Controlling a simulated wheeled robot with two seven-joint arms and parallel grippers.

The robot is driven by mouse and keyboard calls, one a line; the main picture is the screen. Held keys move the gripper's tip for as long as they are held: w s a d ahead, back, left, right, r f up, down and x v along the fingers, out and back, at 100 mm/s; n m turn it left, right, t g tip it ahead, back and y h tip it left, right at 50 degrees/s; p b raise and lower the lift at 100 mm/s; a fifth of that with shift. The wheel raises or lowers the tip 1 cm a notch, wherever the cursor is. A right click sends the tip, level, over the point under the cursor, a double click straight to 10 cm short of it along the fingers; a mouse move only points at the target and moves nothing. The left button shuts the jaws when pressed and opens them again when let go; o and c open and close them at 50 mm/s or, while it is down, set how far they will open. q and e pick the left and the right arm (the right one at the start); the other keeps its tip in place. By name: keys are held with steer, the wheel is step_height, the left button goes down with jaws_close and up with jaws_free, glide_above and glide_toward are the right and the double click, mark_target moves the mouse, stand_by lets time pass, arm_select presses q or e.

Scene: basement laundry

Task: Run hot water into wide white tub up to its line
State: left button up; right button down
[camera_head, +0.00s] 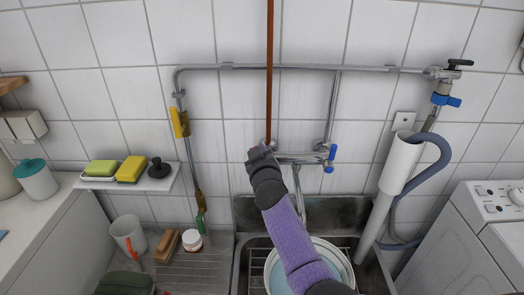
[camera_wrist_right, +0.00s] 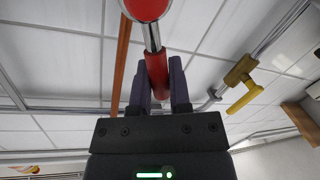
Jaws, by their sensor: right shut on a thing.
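The wide white tub (camera_head: 350,262) sits in the sink under the tap, partly hidden by my purple right arm. Its inside looks light blue; I cannot make out a line or a water level. The chrome wall tap (camera_head: 300,158) has a blue handle (camera_head: 332,156) on its right, and its spout (camera_head: 299,195) points down toward the tub. My right gripper (camera_head: 260,152) is at the tap's left end. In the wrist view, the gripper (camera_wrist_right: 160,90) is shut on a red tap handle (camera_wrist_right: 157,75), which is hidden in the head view. My left gripper is out of view.
A grey hose and white pipe (camera_head: 400,165) stand at the sink's right, beside a white machine (camera_head: 490,205). A shelf with sponges (camera_head: 131,169) is at left.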

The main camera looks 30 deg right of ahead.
steer(key=shift+w+a+f+n, duration=0.1)
steer(key=shift+a+f+n, duration=0.1)
steer(key=shift+n, duration=0.2)
steer(key=c, duration=0.6)
jaws_free()
steer(key=p+v, duration=0.3)
steer(key=v, duration=0.7)
steer(key=shift+a, duration=0.1)
